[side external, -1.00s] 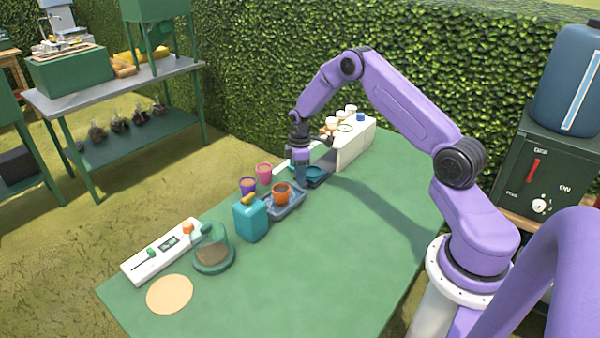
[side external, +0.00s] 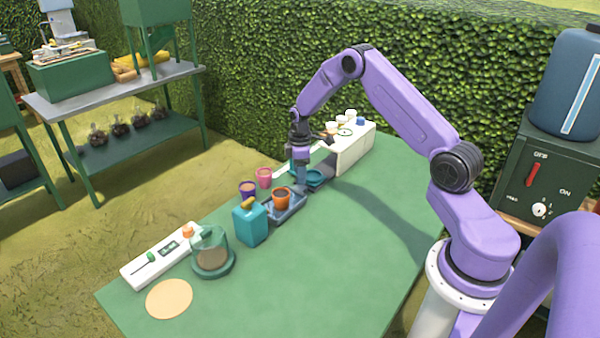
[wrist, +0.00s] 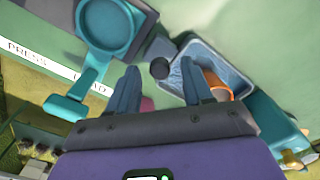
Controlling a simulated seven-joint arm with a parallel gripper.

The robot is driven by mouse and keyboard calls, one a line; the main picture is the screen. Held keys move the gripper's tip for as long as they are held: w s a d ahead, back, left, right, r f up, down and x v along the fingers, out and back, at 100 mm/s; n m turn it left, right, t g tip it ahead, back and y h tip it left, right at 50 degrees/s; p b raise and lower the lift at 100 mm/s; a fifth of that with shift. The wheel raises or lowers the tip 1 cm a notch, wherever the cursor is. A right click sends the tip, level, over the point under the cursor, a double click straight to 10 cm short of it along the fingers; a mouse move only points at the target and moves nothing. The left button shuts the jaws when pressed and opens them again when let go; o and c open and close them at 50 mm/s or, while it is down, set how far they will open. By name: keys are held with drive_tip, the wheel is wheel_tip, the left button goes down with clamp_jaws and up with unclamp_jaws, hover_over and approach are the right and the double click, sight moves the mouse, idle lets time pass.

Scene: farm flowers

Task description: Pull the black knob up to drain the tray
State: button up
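The black knob (wrist: 160,68) shows in the wrist view at the near corner of the blue-grey tray (wrist: 185,80). In the side view the tray (side external: 291,210) holds an orange pot (side external: 282,198), and I cannot make out the knob behind my gripper. My gripper (side external: 302,187) is low at the tray's far end. In the wrist view my gripper (wrist: 160,80) is open, with one finger on each side of the knob and a gap to each. The orange pot (wrist: 217,86) is close beside the right finger.
A teal press with a round cup (wrist: 105,25) and a handle lies left of the fingers. The near right of the green table (side external: 340,270) is clear.

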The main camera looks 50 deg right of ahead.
drive_tip(key=shift+r, duration=0.1)
wheel_tip(320, 180, up, 17)
idle(0.6)
drive_tip(key=shift+r, duration=0.1)
drive_tip(key=s+a+r+n, duration=0.1)
drive_tip(key=s+a+r, duration=0.1)
drive_tip(key=s+a, duration=0.6)
drive_tip(key=s+a+r+n, duration=0.15)
drive_tip(key=s+a, duration=0.35)
drive_tip(key=a, duration=0.8)
drive_tip(key=s+a+n, duration=0.1)
drive_tip(key=s+a, duration=0.1)
drive_tip(key=s, duration=2.2)
drive_tip(key=shift+s+a+f, duration=0.35)
